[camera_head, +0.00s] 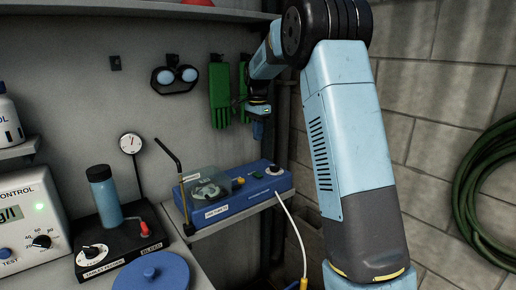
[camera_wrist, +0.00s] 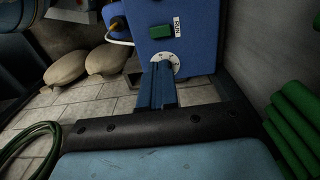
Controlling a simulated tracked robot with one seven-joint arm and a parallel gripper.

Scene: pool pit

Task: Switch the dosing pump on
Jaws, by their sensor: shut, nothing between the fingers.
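The dosing pump (camera_head: 232,196) is a blue box on a small wall shelf, with a clear-covered pump head (camera_head: 208,188) at its left.
A black angled rod (camera_head: 172,150) rises left of the pump. A white cable (camera_head: 296,225) hangs from its right end. Green gloves (camera_head: 220,95) and goggles (camera_head: 175,77) hang behind. A blue bottle (camera_head: 103,195) stands to the left.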

